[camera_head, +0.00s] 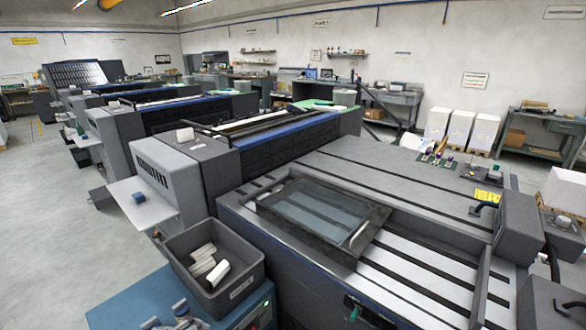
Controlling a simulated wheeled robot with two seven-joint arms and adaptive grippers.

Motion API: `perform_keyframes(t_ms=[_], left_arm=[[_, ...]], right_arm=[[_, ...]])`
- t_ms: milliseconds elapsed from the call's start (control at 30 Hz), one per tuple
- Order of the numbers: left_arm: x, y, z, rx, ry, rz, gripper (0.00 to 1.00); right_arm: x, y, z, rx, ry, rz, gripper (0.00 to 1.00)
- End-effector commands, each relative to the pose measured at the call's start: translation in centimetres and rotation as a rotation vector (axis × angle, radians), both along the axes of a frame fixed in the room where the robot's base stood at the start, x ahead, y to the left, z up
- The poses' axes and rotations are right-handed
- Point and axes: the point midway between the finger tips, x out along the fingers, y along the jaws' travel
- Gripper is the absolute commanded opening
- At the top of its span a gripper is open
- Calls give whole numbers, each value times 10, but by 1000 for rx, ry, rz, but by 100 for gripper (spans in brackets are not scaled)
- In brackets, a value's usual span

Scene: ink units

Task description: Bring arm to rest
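Neither of my grippers can be made out in the head view, and no arm of mine clearly shows. A large grey printing machine (345,165) fills the middle and right foreground. A dark framed tray with a glassy panel (312,208) lies on its near bed. A dark grey bin (178,257) holds several white rolls (207,263) and stands on a blue cabinet (140,300) at lower left. Small grey-blue parts (178,316) show at the bottom edge by the cabinet; what they belong to is unclear.
A green-tipped fitting (352,303) juts from the machine's near side at the bottom. A dark grey block (521,228) rises at its right end. More machine units (150,110) recede to the left. Grey floor (50,220) is clear at left.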

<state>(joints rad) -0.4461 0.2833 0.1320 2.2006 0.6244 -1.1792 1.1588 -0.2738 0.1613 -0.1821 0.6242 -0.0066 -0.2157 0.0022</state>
Motion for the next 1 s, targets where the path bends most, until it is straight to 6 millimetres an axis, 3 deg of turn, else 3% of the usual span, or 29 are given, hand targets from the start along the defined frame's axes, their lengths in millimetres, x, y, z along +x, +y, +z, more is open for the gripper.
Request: perform_keyframes(t_ms=[500,1000], left_arm=[[-55,-36,-3,426,-25,-530,76],[-95,-49,11,716,-19,-955,76]], right_arm=[[-1,17,-1,18,0,-5,36],[-1,4,0,4,1,-1,36]])
